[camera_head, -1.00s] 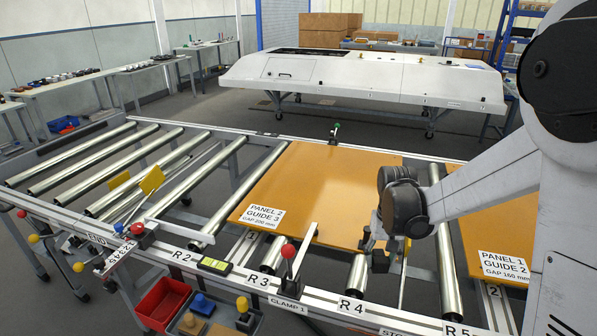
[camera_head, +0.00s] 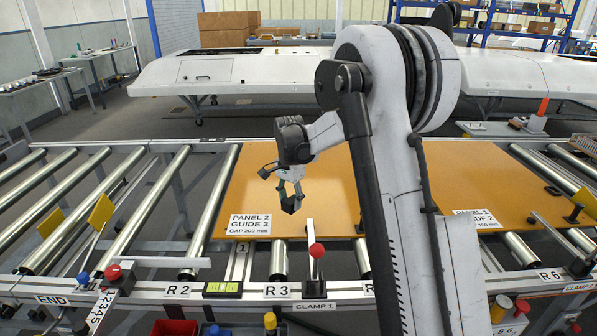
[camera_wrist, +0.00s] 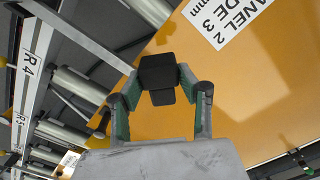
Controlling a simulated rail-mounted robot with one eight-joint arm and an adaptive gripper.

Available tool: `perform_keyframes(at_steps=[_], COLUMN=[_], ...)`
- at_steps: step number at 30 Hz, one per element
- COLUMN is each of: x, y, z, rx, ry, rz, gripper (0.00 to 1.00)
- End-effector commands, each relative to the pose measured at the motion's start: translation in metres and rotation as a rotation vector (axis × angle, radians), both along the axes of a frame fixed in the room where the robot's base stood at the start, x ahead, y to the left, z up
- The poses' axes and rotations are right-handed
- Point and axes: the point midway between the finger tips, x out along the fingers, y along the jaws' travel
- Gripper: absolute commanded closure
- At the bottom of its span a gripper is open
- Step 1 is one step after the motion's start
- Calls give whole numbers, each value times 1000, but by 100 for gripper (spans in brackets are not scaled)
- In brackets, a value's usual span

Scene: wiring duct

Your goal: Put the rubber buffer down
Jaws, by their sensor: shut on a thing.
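The rubber buffer (camera_wrist: 158,73) is a small black block in the wrist view, between the two fingers of my gripper (camera_wrist: 160,88). My gripper is shut on it. In the head view the black buffer (camera_head: 291,205) hangs at the tips of my gripper (camera_head: 290,194). It is above the orange panel 2 (camera_head: 256,180), near its front edge and right of the panel's white label. The wrist view shows orange board behind the buffer. I cannot tell the exact height of the buffer above the board.
A red-knobbed clamp (camera_head: 317,252) stands on the front rail (camera_head: 200,291), close to panel 2. Bare rollers (camera_head: 140,210) lie to the left. Panel 1 (camera_head: 475,190) lies right of my arm. A red bin (camera_head: 174,328) sits below the front rail.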

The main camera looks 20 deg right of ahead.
Motion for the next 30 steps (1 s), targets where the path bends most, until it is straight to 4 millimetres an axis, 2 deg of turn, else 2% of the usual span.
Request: perform_keyframes(at_steps=[1,6,12,19,30], x=[13,45,67,79,122], y=[-14,-54,-87,-103,-134], z=[0,6,12,10,-23], rx=[0,0,0,0,0], ry=[0,0,0,0,0], rz=[-103,-463,-754,-867,-866], gripper=[87,87,87,87,87])
